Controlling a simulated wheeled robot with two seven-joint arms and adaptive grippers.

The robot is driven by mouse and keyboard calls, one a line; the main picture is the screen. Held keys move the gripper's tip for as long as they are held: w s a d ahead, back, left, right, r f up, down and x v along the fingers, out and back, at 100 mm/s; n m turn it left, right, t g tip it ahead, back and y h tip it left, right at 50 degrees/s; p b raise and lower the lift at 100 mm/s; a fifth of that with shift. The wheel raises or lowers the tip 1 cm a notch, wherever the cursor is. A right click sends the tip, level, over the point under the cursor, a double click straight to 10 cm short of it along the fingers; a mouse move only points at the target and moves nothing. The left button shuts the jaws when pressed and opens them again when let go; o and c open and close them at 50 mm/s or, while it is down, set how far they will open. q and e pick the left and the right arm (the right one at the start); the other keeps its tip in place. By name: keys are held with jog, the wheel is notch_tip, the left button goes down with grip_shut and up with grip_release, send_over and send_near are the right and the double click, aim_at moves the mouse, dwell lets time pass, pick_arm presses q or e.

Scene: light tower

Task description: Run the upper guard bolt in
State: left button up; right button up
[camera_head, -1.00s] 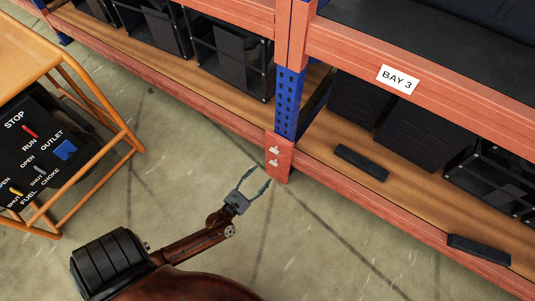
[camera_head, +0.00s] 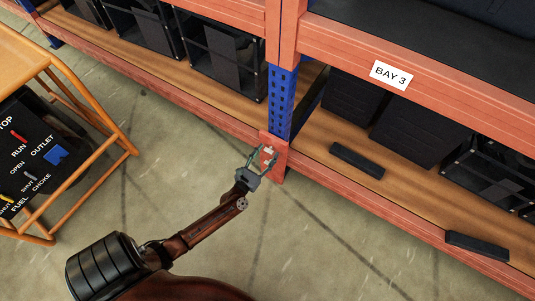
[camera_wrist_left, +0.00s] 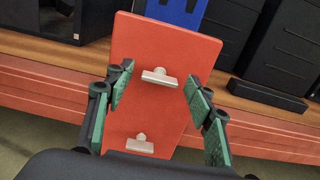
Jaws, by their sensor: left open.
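The red-orange guard plate (camera_head: 279,172) is at the foot of the blue upright (camera_head: 281,100) in the head view. The guard plate fills the middle of the left wrist view (camera_wrist_left: 190,55). Its upper bolt (camera_wrist_left: 159,76) has a pale, wide, flat head standing out from the plate. The lower bolt (camera_wrist_left: 140,145) looks alike and sits below it. My left gripper (camera_head: 263,155) is open in front of the plate. In the left wrist view its green-padded fingers (camera_wrist_left: 157,84) stand on either side of the upper bolt, apart from it. My right gripper is not in view.
Red shelf beams run either side of the upright, with a BAY 3 label (camera_head: 391,75) on the upper one. Dark blocks (camera_head: 357,160) lie on the lower shelf. An orange-framed stand (camera_head: 120,160) with a black control panel is at left. The floor between is clear.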

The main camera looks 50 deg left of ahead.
pick_arm(q)
jog(key=c, duration=1.2)
jog(key=shift+o, duration=0.2)
